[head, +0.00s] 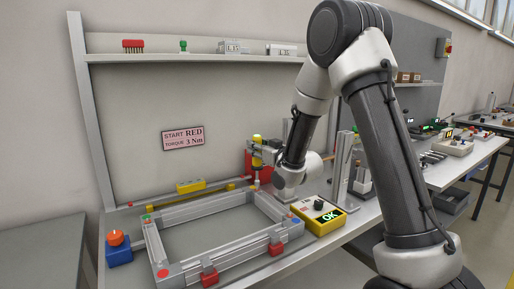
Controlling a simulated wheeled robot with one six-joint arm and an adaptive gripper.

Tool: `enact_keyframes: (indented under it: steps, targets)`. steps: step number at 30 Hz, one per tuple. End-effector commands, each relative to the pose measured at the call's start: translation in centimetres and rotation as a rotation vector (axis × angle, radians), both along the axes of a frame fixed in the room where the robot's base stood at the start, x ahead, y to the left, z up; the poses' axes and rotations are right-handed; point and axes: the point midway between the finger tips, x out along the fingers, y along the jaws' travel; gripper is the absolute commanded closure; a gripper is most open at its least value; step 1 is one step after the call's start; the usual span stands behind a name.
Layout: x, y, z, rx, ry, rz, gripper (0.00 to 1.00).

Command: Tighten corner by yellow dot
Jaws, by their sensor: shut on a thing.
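A grey aluminium frame (205,211) lies flat on the bench in the head view. Its near left corner has a red dot (163,273), its far left corner a green dot (147,218) and its near right corner a blue dot (297,220). My gripper (263,151) is shut on an upright screwdriver (257,145) with a yellow body. The screwdriver's tip points down at the frame's far right corner. Whether it touches a screw is too small to tell. No yellow dot shows clearly at that corner.
A yellow controller (318,215) reading OK stands right of the frame. Red clamps (209,277) hold the near rail. A blue box with an orange knob (118,247) stands left. A sign (183,137) reads "START RED TORQUE 3 Nm". A shelf (200,59) crosses above.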

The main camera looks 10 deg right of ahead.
Motion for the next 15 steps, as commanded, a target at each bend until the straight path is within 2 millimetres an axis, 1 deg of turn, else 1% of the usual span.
enact_keyframes:
  steps: [15]
  targets:
    - [0.03, 0.0, -1.0, 0.0, -0.001, 0.0, 1.0]
